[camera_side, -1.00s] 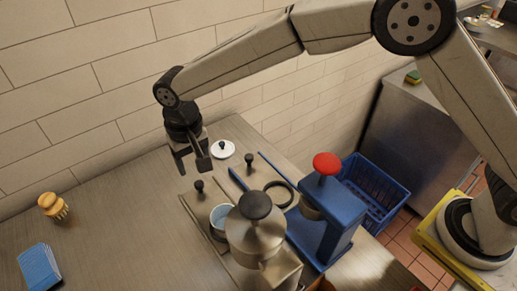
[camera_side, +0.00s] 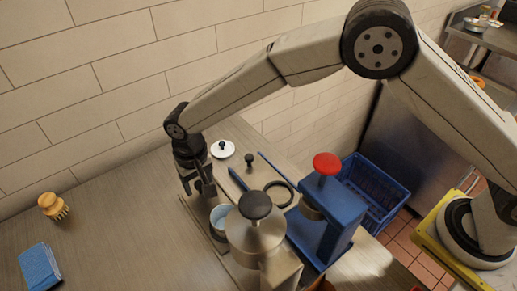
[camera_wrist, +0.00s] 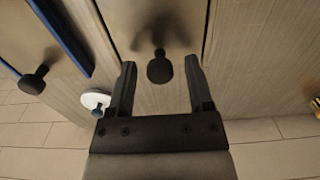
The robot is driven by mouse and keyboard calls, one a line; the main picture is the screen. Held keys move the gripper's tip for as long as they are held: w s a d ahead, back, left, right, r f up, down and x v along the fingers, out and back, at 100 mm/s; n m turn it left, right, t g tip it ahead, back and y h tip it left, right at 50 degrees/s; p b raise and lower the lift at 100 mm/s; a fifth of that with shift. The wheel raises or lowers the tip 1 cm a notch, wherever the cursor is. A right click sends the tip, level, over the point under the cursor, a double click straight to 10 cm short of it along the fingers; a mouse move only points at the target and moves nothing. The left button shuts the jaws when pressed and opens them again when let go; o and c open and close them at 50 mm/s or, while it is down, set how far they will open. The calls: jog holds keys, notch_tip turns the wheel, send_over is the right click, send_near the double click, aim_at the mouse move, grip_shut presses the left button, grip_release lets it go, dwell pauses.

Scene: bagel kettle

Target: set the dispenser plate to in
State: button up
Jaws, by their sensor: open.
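My gripper (camera_side: 198,189) points down at the left end of a flat metal plate (camera_side: 203,228) on the counter. In the wrist view a black knob (camera_wrist: 159,69) stands on this metal plate (camera_wrist: 145,12), between the open fingers of my gripper (camera_wrist: 160,64) and not visibly touched by either. In the side view the fingers hide this knob. The plate runs toward a metal dispenser (camera_side: 254,238) with a black top knob. A cup with pale blue contents (camera_side: 221,214) stands beside the dispenser.
A second black knob (camera_side: 249,158) stands by the blue press (camera_side: 330,225) with its red top (camera_side: 326,164). A blue crate (camera_side: 375,190) is right.

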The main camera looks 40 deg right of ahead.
jog(key=shift+f, duration=0.25)
grip_shut()
dwell(1.4)
